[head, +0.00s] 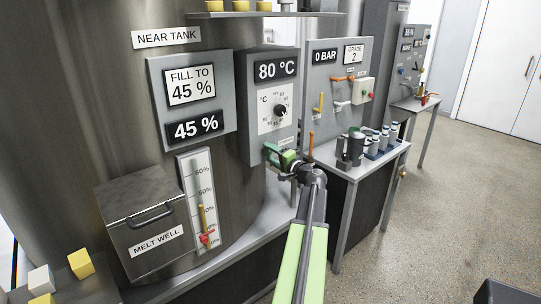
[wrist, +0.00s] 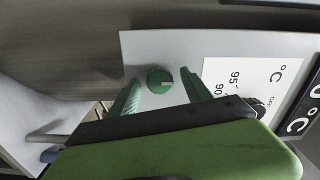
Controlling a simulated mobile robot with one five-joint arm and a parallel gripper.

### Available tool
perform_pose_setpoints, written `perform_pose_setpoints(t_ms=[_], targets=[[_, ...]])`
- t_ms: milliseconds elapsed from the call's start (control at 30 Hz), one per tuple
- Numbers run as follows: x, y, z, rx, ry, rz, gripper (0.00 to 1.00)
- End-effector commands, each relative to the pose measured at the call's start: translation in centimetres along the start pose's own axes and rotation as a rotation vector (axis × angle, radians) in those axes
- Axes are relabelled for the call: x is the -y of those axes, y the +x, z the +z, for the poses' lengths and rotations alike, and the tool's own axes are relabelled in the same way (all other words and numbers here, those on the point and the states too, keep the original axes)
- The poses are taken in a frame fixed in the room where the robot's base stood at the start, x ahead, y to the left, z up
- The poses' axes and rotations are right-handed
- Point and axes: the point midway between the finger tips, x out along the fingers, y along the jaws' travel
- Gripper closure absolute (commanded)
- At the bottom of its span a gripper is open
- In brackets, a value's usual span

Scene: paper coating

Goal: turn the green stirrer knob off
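The green stirrer knob (wrist: 160,81) is a round dial with a pale pointer line, on the grey panel (wrist: 140,48) in the wrist view. My gripper (wrist: 161,77) is open, with one green finger on either side of the knob. Gaps show between the fingers and the knob, so it is not gripped. In the head view my gripper (head: 276,155) is at the lower part of the 80 °C panel (head: 255,135), just below a small label. There the green of the fingers and the knob cannot be told apart.
A black temperature dial (head: 280,111) sits above my gripper on the same panel. The melt well box (head: 142,222) and a level gauge (head: 199,195) are to the left. A side table (head: 345,170) with a dark jug (head: 351,148) and several small bottles stands to the right.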

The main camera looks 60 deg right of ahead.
Motion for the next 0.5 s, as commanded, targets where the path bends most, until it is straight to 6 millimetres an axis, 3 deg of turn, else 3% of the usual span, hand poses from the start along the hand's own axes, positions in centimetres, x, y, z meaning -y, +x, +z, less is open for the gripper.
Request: perform_pose_setpoints(t_ms=[167,267,500], targets=[[0.0,-0.3,0.0,0.000,0.000,0.001,0.43],[0.0,-1.6,0.1,-0.002,0.000,0.001,0.43],[0.0,-8.1,0.2,-0.004,0.000,0.001,0.43]])
